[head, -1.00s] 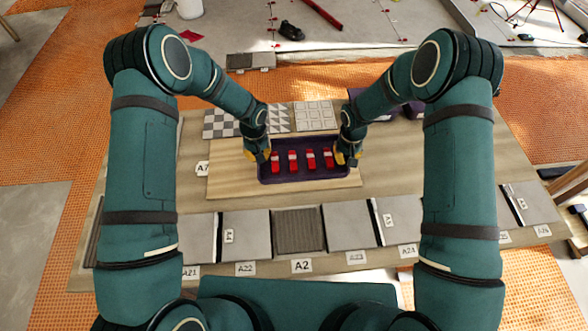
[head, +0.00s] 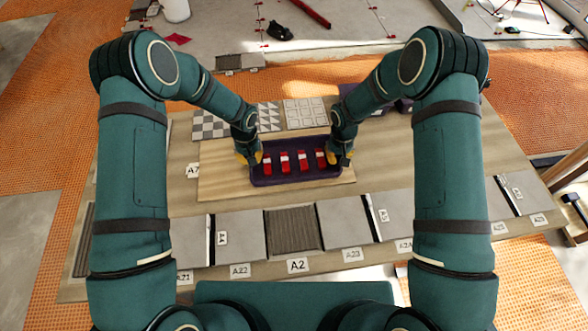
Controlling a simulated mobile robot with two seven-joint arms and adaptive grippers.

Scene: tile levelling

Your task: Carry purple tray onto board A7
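The purple tray (head: 296,180) is over the pale wooden board A7 (head: 222,184), right of the board's middle, and looks level. It holds several red blocks with white bands. Whether its underside touches the board is hard to tell. The A7 label (head: 193,171) is at the board's left. My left gripper (head: 248,158) is at the tray's left end, its yellow-tipped fingers about the end wall. My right gripper (head: 336,160) is at the right end in the same way. Whether the fingers are closed on the walls is too small to tell.
Patterned tiles (head: 306,113) lie behind the board. A front row has grey tiles (head: 344,223), a ribbed dark tile (head: 293,231) and label cards such as A2 (head: 298,265). Another purple object (head: 352,99) is partly hidden behind my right arm. The board's left part is bare.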

